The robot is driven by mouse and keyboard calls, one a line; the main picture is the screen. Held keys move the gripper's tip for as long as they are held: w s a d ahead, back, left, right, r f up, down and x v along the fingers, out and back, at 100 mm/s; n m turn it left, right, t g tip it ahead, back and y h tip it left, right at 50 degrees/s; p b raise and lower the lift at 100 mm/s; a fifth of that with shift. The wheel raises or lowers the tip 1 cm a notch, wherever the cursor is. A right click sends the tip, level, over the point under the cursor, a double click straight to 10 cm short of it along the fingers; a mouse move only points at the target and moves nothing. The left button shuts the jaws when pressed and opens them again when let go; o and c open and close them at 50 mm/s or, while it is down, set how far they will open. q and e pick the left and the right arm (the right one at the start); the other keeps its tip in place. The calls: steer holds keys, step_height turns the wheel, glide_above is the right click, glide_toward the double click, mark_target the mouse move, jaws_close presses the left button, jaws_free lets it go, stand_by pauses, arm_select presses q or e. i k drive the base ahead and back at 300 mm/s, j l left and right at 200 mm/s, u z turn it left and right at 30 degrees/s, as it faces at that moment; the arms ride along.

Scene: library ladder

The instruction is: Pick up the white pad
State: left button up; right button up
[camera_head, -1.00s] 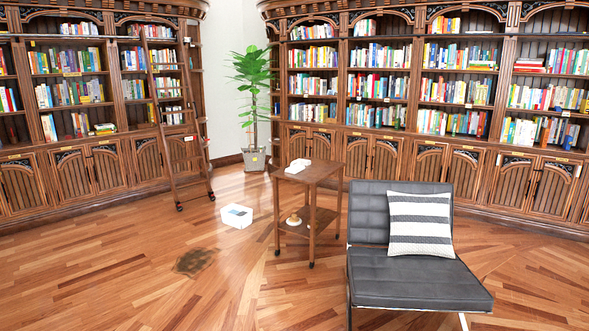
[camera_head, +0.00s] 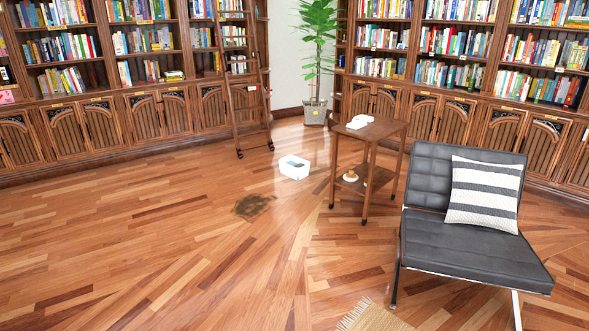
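Two small white items lie together on top of the wooden side table (camera_head: 385,128): a nearer white item (camera_head: 356,125) and a slightly raised one (camera_head: 363,118) just behind it. One of them may be the white pad, but they are too small to tell. A white box (camera_head: 294,168) with a dark patch on its top stands on the floor left of the table. Neither of my grippers is in view.
A grey lounge chair (camera_head: 470,238) with a striped cushion (camera_head: 484,194) stands right of the table. A brown-and-white item (camera_head: 350,177) sits on the table's lower shelf. A dark floor patch (camera_head: 253,207), a ladder (camera_head: 247,100) and a woven rug (camera_head: 372,317) also show. The left floor is clear.

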mark_target(355, 124)
steer(key=i+j, duration=0.15)
steer(key=i, duration=0.3)
steer(key=i+j, duration=0.1)
steer(key=i, duration=0.4)
steer(key=i+l, duration=0.15)
steer(key=i, duration=0.5)
steer(key=i+l, duration=0.1)
steer(key=i, duration=0.55)
steer(key=i+l, duration=0.15)
steer(key=i, duration=0.5)
steer(key=i+l, duration=0.1)
steer(key=i, duration=0.6)
